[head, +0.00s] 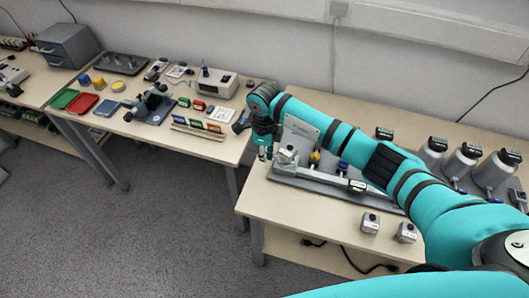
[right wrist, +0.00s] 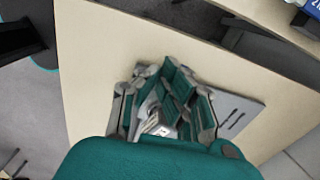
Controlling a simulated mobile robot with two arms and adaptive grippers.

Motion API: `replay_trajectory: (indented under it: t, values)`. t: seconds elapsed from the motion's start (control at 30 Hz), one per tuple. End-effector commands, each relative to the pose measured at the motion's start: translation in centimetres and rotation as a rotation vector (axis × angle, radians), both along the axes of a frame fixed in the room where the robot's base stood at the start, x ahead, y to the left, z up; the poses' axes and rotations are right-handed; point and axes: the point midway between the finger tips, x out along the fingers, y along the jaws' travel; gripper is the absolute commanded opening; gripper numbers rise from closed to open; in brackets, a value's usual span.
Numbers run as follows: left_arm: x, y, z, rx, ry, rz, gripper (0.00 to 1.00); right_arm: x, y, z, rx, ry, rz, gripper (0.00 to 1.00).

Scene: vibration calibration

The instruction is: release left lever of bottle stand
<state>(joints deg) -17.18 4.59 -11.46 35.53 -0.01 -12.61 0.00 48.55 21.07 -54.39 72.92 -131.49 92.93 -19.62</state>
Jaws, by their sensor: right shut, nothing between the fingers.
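My right gripper (head: 265,152) is at the left end of a long grey fixture plate (head: 330,186) on the right table, next to a silver clamp-like part (head: 286,158). In the right wrist view the gripper (right wrist: 170,88) is shut with nothing visibly held. Its fingers hide most of the silver part below them; a slotted grey plate (right wrist: 236,116) shows beside them. I cannot make out the left lever, or tell whether the gripper touches the fixture. My arm covers much of the plate's right side. My left gripper is not in view.
Several grey bottle-shaped units (head: 463,160) with dark tops stand at the right. Two small silver blocks (head: 370,222) lie near the table's front edge. Another table (head: 180,140) at the left holds trays and instruments, with a gap between the tables.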

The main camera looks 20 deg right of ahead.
Motion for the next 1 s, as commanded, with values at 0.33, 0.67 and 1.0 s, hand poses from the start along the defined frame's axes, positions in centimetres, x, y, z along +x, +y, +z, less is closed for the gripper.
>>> replay_trajectory:
  t: [0.33, 0.67, 1.0]
  values:
    - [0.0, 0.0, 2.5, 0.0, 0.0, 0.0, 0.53, 0.0, 0.0, 3.8, -0.001, -0.002, 0.003, 0.0]
    - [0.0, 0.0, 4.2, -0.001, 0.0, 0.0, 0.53, 0.0, -0.1, 6.6, -0.001, 0.0, 0.003, 0.0]
    - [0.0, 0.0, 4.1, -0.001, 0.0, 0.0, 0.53, -0.3, 1.0, 6.3, 0.036, -0.001, 0.008, 0.0]
